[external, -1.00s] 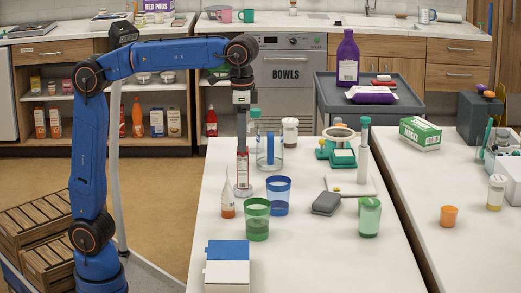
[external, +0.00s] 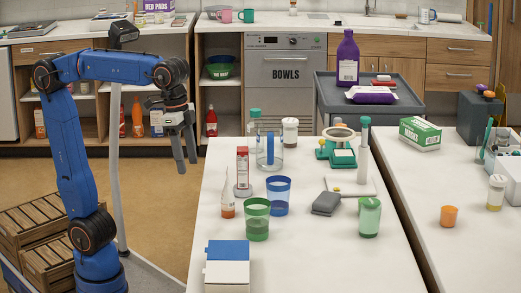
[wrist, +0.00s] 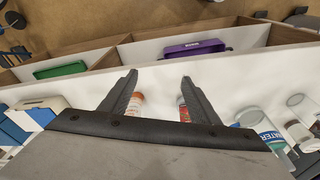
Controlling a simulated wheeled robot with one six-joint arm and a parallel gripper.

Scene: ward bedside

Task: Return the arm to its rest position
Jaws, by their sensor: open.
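My blue arm (external: 75,150) is raised at the left of the external view, its forearm reaching right. My gripper (external: 186,158) hangs from its end with the fingers pointing down, left of the white table and over the floor. It is open and empty. In the wrist view the two fingers of my gripper (wrist: 160,82) stand apart, with nothing gripped between them. The red and white box (external: 242,166) stands upright on a round grey base on the table, apart from my gripper.
The white table (external: 310,240) holds a green cup (external: 256,220), a blue cup (external: 278,195), a clear jug (external: 269,148) and a blue and white box (external: 227,265). Wooden crates (external: 50,258) stand by my base. A shelf unit (external: 150,90) stands behind. Floor shows between arm and table.

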